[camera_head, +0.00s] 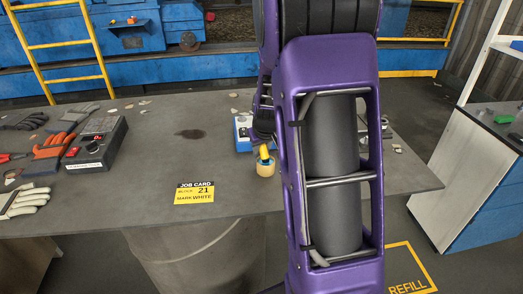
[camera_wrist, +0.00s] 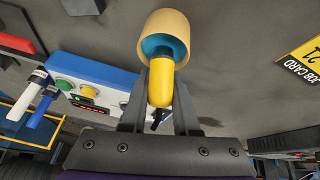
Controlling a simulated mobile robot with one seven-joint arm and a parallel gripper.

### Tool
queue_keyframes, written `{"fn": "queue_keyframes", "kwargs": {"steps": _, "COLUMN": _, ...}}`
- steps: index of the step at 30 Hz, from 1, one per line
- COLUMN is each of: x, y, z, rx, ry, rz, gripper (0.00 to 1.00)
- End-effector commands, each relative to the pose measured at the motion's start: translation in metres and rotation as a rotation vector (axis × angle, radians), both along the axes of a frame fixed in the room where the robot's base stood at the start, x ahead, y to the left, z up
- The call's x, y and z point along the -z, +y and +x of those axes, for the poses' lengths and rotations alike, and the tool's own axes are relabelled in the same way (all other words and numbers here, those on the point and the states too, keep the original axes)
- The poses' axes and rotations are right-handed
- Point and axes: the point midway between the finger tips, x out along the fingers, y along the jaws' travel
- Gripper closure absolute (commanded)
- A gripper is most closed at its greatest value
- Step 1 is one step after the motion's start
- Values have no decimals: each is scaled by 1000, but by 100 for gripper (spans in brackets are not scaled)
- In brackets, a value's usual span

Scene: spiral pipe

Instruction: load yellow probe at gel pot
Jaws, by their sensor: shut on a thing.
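My gripper (camera_wrist: 161,90) is shut on the yellow probe (camera_wrist: 161,84), which lies between its two fingers. The gel pot (camera_wrist: 165,22) is a tan round cup with blue inside. In the wrist view the probe's far end overlaps the pot's blue opening; I cannot tell how deep it is or whether it touches. In the head view the pot (camera_head: 265,168) stands on the table just below the yellow probe (camera_head: 264,152) and my gripper (camera_head: 262,142). My purple arm hides much of the table to the right.
A blue and white box (camera_wrist: 92,88) with buttons, a red display and white and blue handles stands beside my gripper. The job card (camera_head: 194,193) lies left of the pot. A dark device (camera_head: 97,143) and gloves (camera_head: 50,146) lie at the left. The table between is mostly clear.

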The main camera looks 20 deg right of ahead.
Motion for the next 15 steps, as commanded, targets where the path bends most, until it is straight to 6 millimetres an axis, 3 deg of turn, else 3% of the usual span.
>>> {"fn": "queue_keyframes", "kwargs": {"steps": 10, "x": 1, "y": 1, "z": -1, "rx": 0, "ry": 5, "rz": 1, "gripper": 100}}
{"fn": "queue_keyframes", "kwargs": {"steps": 15, "x": -9, "y": 0, "z": -1, "rx": 0, "ry": 4, "rz": 1, "gripper": 100}}
